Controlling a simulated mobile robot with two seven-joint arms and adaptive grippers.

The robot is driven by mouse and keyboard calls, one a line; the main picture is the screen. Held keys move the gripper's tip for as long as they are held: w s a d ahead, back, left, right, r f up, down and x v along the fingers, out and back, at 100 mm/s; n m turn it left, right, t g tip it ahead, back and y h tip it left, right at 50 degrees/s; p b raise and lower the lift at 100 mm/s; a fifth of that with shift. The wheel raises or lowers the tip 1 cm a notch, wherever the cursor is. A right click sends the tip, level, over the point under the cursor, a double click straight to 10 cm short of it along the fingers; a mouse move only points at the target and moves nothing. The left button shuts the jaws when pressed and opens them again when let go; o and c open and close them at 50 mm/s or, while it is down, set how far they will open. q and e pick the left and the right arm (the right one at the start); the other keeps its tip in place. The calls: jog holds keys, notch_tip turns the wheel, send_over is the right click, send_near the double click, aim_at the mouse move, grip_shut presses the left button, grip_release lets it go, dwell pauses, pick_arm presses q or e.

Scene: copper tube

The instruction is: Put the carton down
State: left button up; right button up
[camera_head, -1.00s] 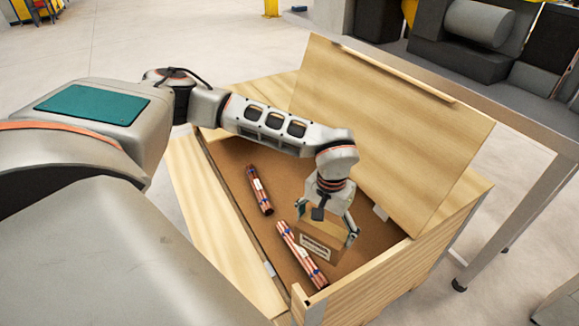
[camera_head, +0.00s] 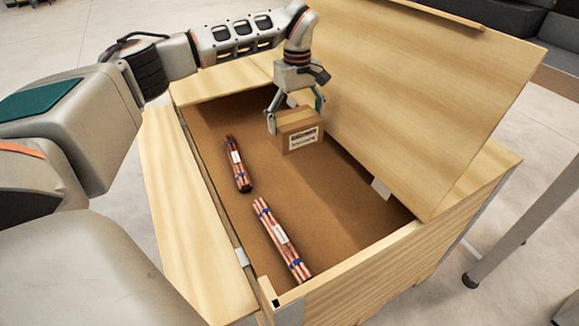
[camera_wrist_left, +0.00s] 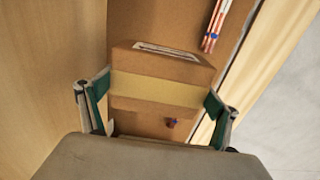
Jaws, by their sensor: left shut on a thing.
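A small brown carton (camera_head: 300,133) with a white label and a yellowish tape band is in my left gripper (camera_head: 295,112). The gripper is shut on it, one finger on each side, inside the opening of the large wooden crate (camera_head: 205,287) toward its far end. The carton also shows in the left wrist view (camera_wrist_left: 160,68) between the two fingers of the left gripper (camera_wrist_left: 155,110). I cannot tell whether its underside touches the crate floor (camera_head: 330,200). My right gripper is not in view.
Two bundles of copper tubes lie on the crate floor, one farther back (camera_head: 237,165) and one nearer (camera_head: 281,240). The raised wooden lid (camera_head: 430,95) leans along the right side. The floor right of the bundles is clear.

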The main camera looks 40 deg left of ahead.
pick_arm(q)
notch_tip(320, 180, down, 6)
jog(key=shift+s+r+b, duration=0.1)
jog(key=shift+b, duration=0.5)
notch_tip(320, 180, down, 12)
jog(key=b, duration=0.3)
jog(key=shift+b, duration=0.35)
jog(key=shift+f, duration=0.35)
jog(key=shift+c, duration=1.3)
jog(key=shift+r, duration=0.1)
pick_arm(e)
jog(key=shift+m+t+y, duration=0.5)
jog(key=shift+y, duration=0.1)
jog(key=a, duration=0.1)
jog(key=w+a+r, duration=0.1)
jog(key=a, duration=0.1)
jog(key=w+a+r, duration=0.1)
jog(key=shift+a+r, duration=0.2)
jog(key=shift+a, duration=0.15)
pick_arm(q)
jog(key=o, duration=1.3)
jog(key=shift+o, duration=0.6)
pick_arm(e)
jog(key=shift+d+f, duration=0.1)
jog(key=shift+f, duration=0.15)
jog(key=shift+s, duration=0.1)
